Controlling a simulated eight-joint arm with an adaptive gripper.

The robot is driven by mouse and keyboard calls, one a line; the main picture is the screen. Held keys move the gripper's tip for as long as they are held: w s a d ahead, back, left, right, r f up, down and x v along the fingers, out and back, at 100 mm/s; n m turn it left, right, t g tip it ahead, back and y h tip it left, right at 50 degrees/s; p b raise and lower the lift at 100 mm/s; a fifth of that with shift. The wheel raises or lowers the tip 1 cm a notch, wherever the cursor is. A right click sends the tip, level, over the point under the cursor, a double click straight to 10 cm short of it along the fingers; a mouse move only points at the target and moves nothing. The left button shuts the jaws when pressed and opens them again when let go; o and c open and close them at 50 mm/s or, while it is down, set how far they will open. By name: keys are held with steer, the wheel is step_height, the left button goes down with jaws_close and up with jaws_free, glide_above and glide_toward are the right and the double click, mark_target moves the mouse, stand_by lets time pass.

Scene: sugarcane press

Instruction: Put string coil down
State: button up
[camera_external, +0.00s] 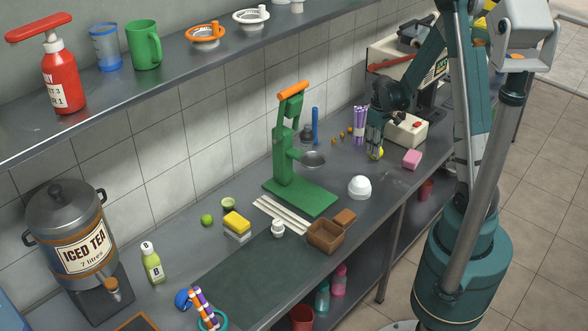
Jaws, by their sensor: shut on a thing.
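My gripper (375,146) points down over the far right part of the metal counter. It is shut on a small yellow thing (379,154), which I take to be the string coil. Only part of it shows at the fingertips; the fingers hide the rest. It is at or close above the counter top (395,178); I cannot tell whether it touches.
The green press (288,160) stands to the left. Bare counter lies in front of my gripper.

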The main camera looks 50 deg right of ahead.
steer(key=shift+f, duration=0.15)
steer(key=o, duration=0.9)
steer(key=shift+r, duration=0.25)
steer(key=shift+r+p, duration=0.75)
steer(key=shift+r, duration=5.2)
steer(key=shift+r, duration=0.1)
steer(key=s+a+r+t, duration=0.2)
steer(key=a+r, duration=0.5)
steer(key=a, duration=0.1)
steer(key=s+a+r+t, duration=0.1)
steer(key=s+a+r, duration=0.1)
steer(key=a+r, duration=0.6)
steer(key=s+a+r+t, duration=0.1)
steer(key=s+a, duration=0.2)
steer(key=a, duration=0.1)
steer(key=s+a+r+t, duration=0.1)
steer(key=s+a+r, duration=0.1)
steer(key=a, duration=0.3)
steer(key=s+a+r+t, duration=0.1)
steer(key=s+a+t, duration=0.1)
steer(key=s+a, duration=0.3)
steer(key=shift+s+a+r, duration=0.1)
steer(key=shift+a+r, duration=0.05)
steer(key=shift+a, duration=0.1)
